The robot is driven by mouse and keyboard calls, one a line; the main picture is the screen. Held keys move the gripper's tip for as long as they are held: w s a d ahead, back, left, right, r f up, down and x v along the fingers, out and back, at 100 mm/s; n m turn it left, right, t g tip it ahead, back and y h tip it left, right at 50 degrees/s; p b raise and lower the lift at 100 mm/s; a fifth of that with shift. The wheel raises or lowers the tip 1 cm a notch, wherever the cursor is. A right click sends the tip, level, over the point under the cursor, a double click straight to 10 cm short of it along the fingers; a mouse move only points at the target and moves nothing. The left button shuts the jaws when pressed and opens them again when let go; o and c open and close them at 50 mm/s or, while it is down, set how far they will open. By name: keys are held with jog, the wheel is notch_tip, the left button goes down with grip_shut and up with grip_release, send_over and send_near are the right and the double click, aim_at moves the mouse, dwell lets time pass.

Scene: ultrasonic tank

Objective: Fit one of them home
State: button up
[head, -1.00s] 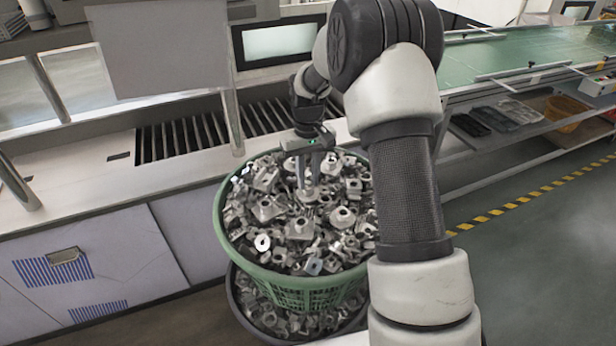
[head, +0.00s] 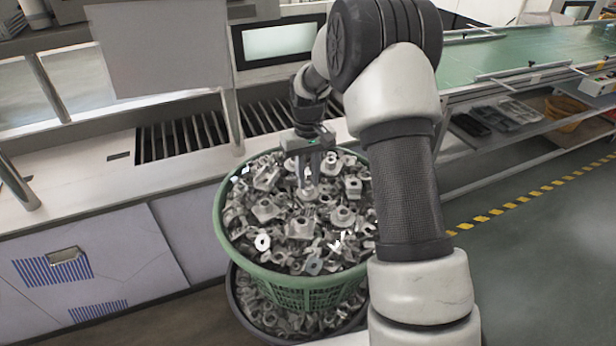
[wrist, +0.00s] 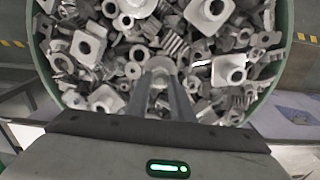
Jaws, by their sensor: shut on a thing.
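A green plastic basket (head: 222,222) is heaped with grey metal parts (head: 264,210), many with square bases and round collars; it also shows in the wrist view (wrist: 284,40). My gripper (head: 308,178) points down into the far part of the heap. It is shut on a light grey metal part (wrist: 160,66) with a rounded top, seen between the fingertips (wrist: 162,84) in the wrist view. The part's lower side is hidden, so I cannot tell whether it is clear of the heap.
A dark container (head: 245,312) with more parts sits under the basket. Behind is a steel counter (head: 75,185) with a slatted opening (head: 185,136). A grey panel (head: 155,45) hangs above it. A green conveyor (head: 520,52) runs at the right. The floor at right is clear.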

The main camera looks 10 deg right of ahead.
jog(key=o, duration=1.1)
notch_tip(320, 180, up, 17)
jog(key=shift+r, duration=0.2)
